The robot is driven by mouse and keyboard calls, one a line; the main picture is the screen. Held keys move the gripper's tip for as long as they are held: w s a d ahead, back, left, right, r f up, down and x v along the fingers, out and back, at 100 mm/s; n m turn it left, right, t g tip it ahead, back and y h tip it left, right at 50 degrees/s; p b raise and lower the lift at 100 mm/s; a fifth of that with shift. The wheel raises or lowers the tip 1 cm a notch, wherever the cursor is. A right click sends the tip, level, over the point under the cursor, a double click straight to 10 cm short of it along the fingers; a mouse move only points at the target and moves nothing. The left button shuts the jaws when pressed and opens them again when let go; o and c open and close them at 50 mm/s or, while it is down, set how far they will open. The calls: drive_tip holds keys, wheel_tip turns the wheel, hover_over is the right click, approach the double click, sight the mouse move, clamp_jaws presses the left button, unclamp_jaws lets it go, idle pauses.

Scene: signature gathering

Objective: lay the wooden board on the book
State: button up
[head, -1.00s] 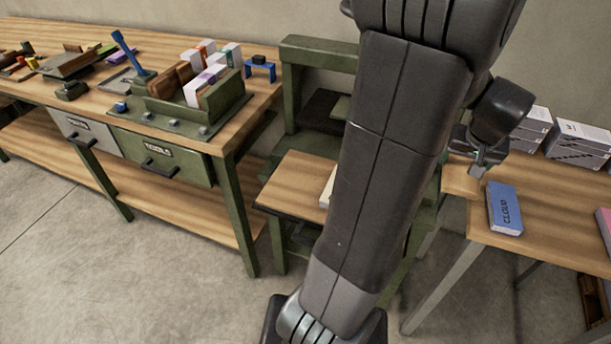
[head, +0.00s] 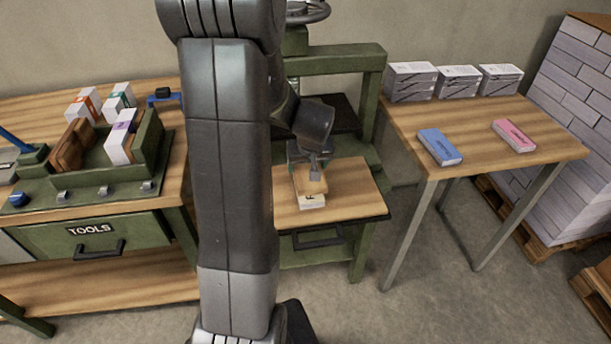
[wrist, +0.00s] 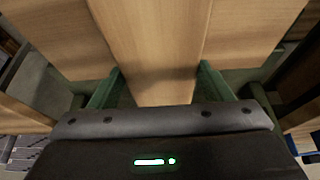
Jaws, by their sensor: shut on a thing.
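My gripper (head: 314,172) is shut on the wooden board (head: 311,185), a small light-brown plank, over the small wooden table of the green press. A pale book (head: 311,202) lies on that table, its near end with a dark letter showing below the board; the rest is hidden. The board is over the book, but I cannot tell whether they touch. In the wrist view the board (wrist: 155,45) runs away from between my two green fingers (wrist: 160,88), and the book cannot be made out.
The green press (head: 367,75) stands behind the small table (head: 350,190). At right, a wooden table (head: 480,125) holds a blue book (head: 440,146), a pink book (head: 514,135) and stacks of paper (head: 411,80). At left, the workbench (head: 185,195) carries a green rack with white books.

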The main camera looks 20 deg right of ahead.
drive_tip(key=shift+d+f, duration=0.1)
drive_tip(key=shift+f, duration=1.9)
drive_tip(key=shift+f, duration=0.2)
drive_tip(key=o, duration=1.1)
drive_tip(key=shift+c, duration=0.2)
drive_tip(key=shift+r, duration=0.2)
drive_tip(key=shift+r, duration=0.2)
drive_tip(key=v, duration=1.1)
drive_tip(key=shift+s+r, duration=0.25)
drive_tip(key=shift+s, duration=0.05)
